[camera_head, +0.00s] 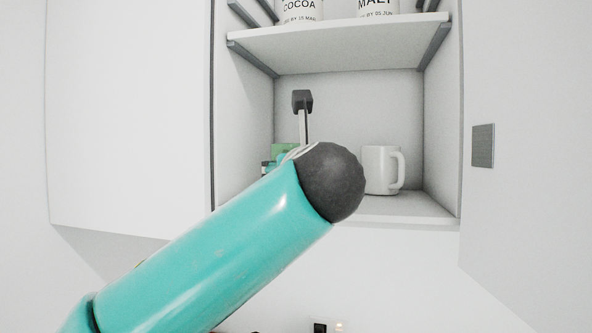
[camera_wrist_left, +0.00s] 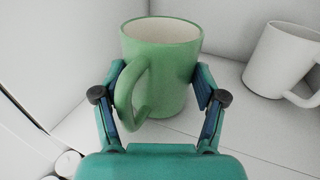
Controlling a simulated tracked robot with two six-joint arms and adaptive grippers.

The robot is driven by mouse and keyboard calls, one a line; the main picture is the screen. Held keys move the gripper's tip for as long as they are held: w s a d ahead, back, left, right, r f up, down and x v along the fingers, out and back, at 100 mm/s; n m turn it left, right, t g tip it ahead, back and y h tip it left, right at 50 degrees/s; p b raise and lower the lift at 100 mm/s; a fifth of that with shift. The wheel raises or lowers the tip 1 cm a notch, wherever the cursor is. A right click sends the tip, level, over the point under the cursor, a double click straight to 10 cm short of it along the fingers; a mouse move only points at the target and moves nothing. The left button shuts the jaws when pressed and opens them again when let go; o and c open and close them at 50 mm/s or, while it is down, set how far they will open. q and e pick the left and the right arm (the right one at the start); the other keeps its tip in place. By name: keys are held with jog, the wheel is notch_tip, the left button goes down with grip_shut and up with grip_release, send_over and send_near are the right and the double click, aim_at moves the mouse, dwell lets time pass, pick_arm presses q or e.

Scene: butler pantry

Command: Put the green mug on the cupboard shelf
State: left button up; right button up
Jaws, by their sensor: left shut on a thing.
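The green mug (camera_wrist_left: 160,65) stands roughly upright between the fingers of my left gripper (camera_wrist_left: 161,80) in the left wrist view. The gripper is shut on it, with the mug's handle turned toward the wrist. In the head view only a small patch of the green mug (camera_head: 284,151) shows behind my teal arm, at the left of the lower cupboard compartment. The cupboard shelf (camera_head: 425,207) is the white floor of that compartment. The mug is inside the compartment, low over the shelf; I cannot tell whether its base touches. My right gripper is not in view.
A white mug (camera_head: 378,170) stands on the same shelf to the right, apart from the green mug. An upper shelf (camera_head: 335,47) with a cocoa canister (camera_head: 298,9) and a malt canister (camera_head: 377,9) is above. The open right door (camera_head: 535,150) flanks the opening.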

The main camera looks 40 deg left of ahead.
pick_arm(q)
jog(key=o, duration=1.5)
jog(key=shift+d, duration=0.1)
jog(key=v, duration=1.2)
